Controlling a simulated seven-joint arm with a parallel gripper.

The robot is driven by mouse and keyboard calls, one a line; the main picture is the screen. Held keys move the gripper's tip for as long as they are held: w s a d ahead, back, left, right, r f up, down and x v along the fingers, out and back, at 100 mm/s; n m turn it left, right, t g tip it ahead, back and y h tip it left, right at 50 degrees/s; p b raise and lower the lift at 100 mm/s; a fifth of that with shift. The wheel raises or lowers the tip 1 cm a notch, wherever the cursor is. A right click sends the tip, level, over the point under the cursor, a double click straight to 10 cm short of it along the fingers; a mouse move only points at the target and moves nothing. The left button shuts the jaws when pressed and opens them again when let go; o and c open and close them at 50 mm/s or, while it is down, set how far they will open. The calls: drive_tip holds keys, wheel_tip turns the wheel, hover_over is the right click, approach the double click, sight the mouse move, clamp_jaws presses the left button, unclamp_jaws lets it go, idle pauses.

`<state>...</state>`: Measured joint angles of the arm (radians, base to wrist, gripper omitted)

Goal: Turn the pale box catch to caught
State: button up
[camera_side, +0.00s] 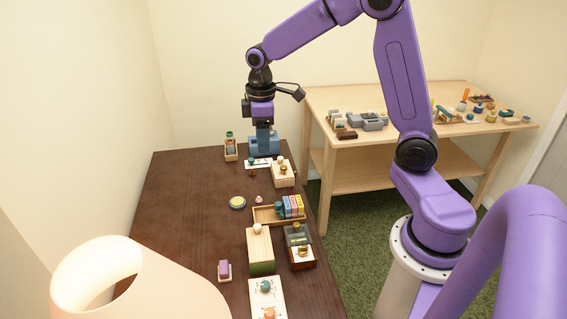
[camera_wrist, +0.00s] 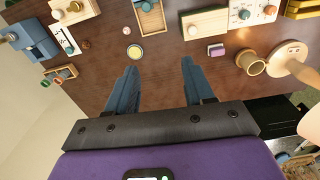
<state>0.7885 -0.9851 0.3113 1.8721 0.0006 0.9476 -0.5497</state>
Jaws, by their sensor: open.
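A small pale wooden box (camera_side: 284,178) with a brass-coloured knob on top stands near the far right table edge. It also shows at the top left in the wrist view (camera_wrist: 88,12). A longer pale-topped box with a green lower part (camera_side: 260,247) stands nearer, with a whitish knob at its far end; it also shows in the wrist view (camera_wrist: 206,24). I cannot tell for sure which carries the catch, or its setting. My gripper (camera_wrist: 158,92) is open and empty, above bare table, apart from both boxes. In the side view it is at the table's far end.
A blue block-like fixture (camera_wrist: 34,40) stands near the far end. A wooden tray (camera_side: 265,216) with coloured blocks, a yellow disc (camera_side: 237,203), a purple piece (camera_side: 225,270) and a white knob panel (camera_side: 267,297) stand around. A lamp (camera_side: 120,285) is close by. The table's left side is mostly clear.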

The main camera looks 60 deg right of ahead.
drive_tip(key=w+d+f+m, duration=0.25)
drive_tip(key=w+d, duration=0.35)
drive_tip(key=d, duration=0.5)
approach(283, 166)
wheel_tip(283, 166, down, 8)
drive_tip(key=shift+f, duration=0.1)
clamp_jaws()
